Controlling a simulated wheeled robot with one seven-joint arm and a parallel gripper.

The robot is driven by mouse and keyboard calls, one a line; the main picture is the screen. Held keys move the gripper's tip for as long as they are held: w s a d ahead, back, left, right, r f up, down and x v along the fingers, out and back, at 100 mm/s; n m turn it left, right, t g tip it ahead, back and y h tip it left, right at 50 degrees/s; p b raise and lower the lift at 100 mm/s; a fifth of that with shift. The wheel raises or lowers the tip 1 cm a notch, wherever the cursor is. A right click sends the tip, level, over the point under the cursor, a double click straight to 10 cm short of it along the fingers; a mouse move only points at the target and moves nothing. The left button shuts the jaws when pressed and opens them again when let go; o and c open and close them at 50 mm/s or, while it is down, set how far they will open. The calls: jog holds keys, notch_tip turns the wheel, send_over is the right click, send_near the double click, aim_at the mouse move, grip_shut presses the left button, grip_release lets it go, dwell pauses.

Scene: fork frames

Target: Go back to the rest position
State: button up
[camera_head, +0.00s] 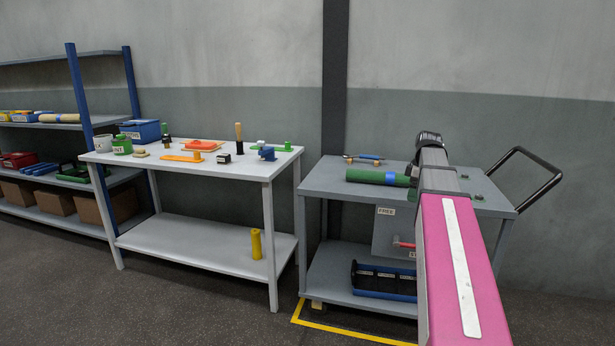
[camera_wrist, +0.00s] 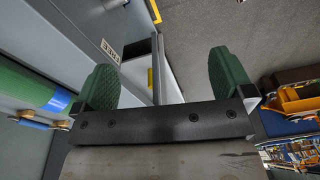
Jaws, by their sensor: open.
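My gripper (camera_wrist: 163,72) shows in the wrist view with its two green fingers spread wide apart. Nothing is between the fingers but the view down past a grey edge to the floor. A green roll with a blue band (camera_wrist: 28,86) lies to the left of the fingers, apart from them. In the head view my pink and grey arm reaches over the grey trolley (camera_head: 330,178), where the green roll (camera_head: 366,177) lies on the top. My gripper cannot be made out clearly there; my arm hides part of the trolley.
A white table (camera_head: 190,255) with several small items stands left of the trolley. A yellow cylinder (camera_head: 256,244) stands on its lower shelf. A blue-posted rack (camera_head: 82,110) is at far left. The trolley has a black handle (camera_head: 540,190) and a lower black-and-blue tote (camera_head: 384,281).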

jog(key=s+a+f+m, duration=0.4)
jog(key=s+a+f, duration=0.1)
jog(key=f, duration=0.6)
jog(key=s+a+f+m+h, duration=0.1)
jog(key=s+a+f+m, duration=0.3)
jog(key=f, duration=0.7)
jog(key=s+a+f+m, duration=0.5)
jog(key=s+a+f, duration=0.2)
jog(key=a+f, duration=0.2)
jog(key=shift+s+f+h, duration=0.3)
jog(key=shift+s+f, duration=0.1)
jog(key=shift+f, duration=0.55)
